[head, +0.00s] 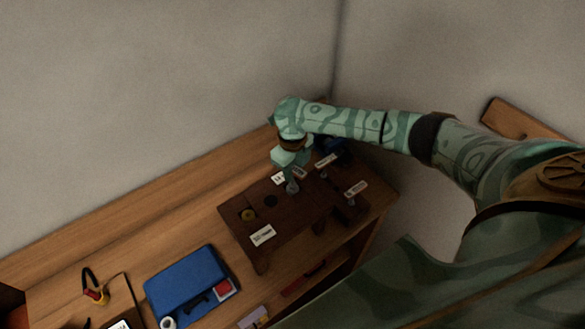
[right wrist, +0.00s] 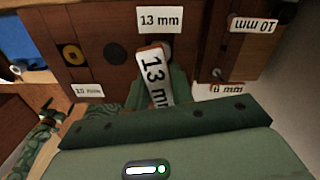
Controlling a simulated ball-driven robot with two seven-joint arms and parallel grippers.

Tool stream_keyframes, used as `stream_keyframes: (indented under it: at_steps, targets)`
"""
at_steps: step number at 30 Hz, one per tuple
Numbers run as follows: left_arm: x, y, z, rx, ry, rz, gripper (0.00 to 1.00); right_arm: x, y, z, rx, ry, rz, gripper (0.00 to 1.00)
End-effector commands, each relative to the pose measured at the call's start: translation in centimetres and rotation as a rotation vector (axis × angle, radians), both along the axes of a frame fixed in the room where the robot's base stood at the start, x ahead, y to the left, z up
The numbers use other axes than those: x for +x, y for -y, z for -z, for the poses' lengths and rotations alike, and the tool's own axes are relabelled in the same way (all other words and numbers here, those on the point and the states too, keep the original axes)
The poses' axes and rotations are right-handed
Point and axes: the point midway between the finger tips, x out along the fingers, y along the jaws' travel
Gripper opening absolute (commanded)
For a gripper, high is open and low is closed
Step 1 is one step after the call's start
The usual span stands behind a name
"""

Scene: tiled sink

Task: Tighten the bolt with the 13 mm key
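The 13 mm key, with its white "13 mm" tag (right wrist: 153,72), stands between the fingers of my right gripper (right wrist: 155,90), which looks shut on it. In the head view my right gripper (head: 291,186) is over the dark wooden bolt stand (head: 300,208). The key's far end is at the stand beneath the white "13 mm" label (right wrist: 159,19); the bolt there is hidden, so I cannot tell how they fit. A brass round piece (right wrist: 72,55) and a dark one (right wrist: 115,53) sit to the left on the stand.
Other labels, including "10 mm" (right wrist: 255,25), mark the stand. The stand is on a wooden bench (head: 130,235). A blue case (head: 188,280) and yellow-black headgear (head: 95,292) lie at the left. A grey wall rises behind the bench.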

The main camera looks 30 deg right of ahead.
Motion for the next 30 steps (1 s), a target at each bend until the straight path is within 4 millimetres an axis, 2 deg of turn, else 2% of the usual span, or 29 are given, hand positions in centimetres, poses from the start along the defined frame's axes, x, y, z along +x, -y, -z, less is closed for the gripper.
stream_keyframes:
  at_steps: [2,16,30]
  targets:
    - [0.0,0.0,0.0,0.000,0.000,0.000,1.00,0.0,0.0,0.0,0.000,0.000,0.000,0.05]
    - [0.0,0.0,-0.1,0.000,0.000,0.000,1.00,0.0,0.0,0.0,-0.001,0.000,0.006,0.05]
    - [0.1,0.0,-2.5,-0.001,0.002,0.000,1.00,0.0,0.0,-0.2,-0.001,-0.001,0.205,0.05]
